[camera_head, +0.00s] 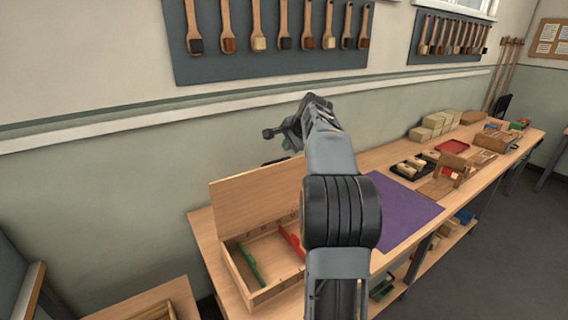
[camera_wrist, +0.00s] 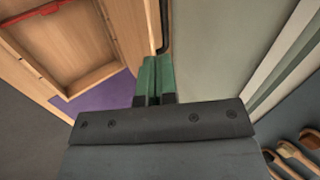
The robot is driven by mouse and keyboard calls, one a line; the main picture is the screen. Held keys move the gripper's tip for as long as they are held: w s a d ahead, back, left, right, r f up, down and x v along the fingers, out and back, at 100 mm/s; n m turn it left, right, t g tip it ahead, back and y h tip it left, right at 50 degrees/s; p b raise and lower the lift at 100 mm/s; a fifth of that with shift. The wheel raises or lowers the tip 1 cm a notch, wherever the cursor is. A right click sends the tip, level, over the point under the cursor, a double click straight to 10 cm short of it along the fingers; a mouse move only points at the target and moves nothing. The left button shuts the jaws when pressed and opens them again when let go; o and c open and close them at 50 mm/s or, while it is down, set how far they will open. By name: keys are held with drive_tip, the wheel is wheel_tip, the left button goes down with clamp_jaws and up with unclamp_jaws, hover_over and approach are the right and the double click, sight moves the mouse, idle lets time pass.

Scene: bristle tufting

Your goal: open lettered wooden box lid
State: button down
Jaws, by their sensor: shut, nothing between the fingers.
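The wooden box (camera_head: 262,297) stands on the near left part of the bench. Its lid (camera_head: 250,200) is raised, standing up along the wall side, so the inside shows. A green piece (camera_head: 250,264) and a red piece (camera_head: 292,241) lie within; my arm hides the box's right side. No lettering is readable. My gripper (camera_head: 287,145) is above the lid, near the wall. In the wrist view its green fingers (camera_wrist: 153,80) are together and empty, beside a wooden panel edge that seems to be the lid. Whether they touch it I cannot tell. The open box (camera_wrist: 62,45) shows at the left.
A purple mat (camera_head: 402,210) lies right of the box. Farther along the bench are a black tray (camera_head: 408,172) of blocks, a red tray (camera_head: 452,146) and stacked pale blocks (camera_head: 432,124). The wall is close behind; a brush rack (camera_head: 270,62) hangs above.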

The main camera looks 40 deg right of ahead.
sight(281, 160)
drive_tip(key=w+d+f+m+p, duration=0.1)
drive_tip(key=w+d+f, duration=0.2)
drive_tip(key=w+f, duration=0.4)
drive_tip(key=shift+f, duration=0.55)
